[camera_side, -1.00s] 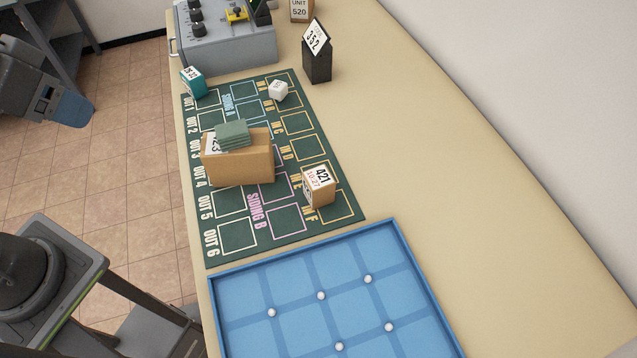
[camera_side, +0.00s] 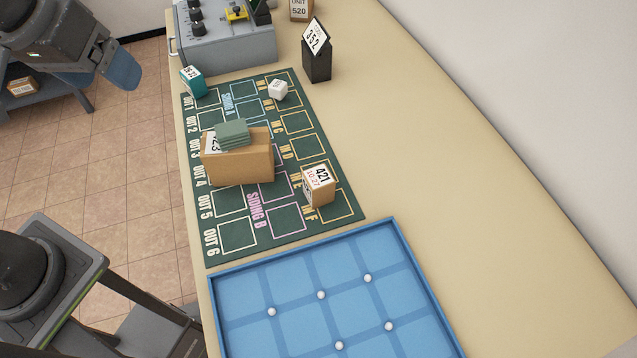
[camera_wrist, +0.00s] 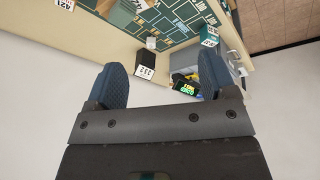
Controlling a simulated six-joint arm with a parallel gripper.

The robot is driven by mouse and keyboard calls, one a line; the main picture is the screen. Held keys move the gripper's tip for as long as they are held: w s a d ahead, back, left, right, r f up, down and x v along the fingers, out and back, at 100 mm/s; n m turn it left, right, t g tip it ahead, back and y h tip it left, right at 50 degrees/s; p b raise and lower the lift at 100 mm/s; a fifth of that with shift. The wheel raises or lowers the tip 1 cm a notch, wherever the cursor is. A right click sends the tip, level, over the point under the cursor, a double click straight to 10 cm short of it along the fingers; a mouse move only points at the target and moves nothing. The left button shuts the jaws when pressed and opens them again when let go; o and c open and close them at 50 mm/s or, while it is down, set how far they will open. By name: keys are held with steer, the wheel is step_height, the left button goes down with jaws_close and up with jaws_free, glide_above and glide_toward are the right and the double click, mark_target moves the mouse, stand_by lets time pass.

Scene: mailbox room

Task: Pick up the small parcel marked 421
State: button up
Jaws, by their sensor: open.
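The small parcel marked 421 (camera_side: 318,190) is a brown box with a white label on top, on the green mat (camera_side: 252,246) near the squares IN E and IN F in the side view. My gripper (camera_side: 122,70) is at the upper left of the side view, off the table's left edge and well apart from the parcel. In the wrist view my gripper (camera_wrist: 164,85) shows two blue fingers spread wide with nothing between them.
A larger brown box (camera_side: 252,165) carries green slabs (camera_side: 231,134). A teal box (camera_side: 193,82), a white die-like block (camera_side: 278,90) and a black stand marked 352 (camera_side: 317,66) are near the mat's far end. A grey control box (camera_side: 240,45) stands behind; a blue tray (camera_side: 300,270) is in front.

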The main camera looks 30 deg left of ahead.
steer(key=w+d+n+g, duration=0.2)
steer(key=w+d, duration=0.3)
steer(key=n+g, duration=0.2)
steer(key=n, duration=0.4)
glide_above(318, 176)
step_height(318, 176, down, 11)
steer(key=shift+y, duration=0.3)
steer(key=f, duration=0.8)
steer(key=shift+s+a+f, duration=0.15)
steer(key=shift+a+f, duration=0.1)
steer(key=shift+f, duration=0.1)
steer(key=shift+d+f, duration=0.15)
steer(key=shift+f, duration=1.2)
steer(key=shift+d+f, duration=0.15)
steer(key=shift+f, duration=1.15)
steer(key=shift+c, duration=0.3)
steer(key=c, duration=1)
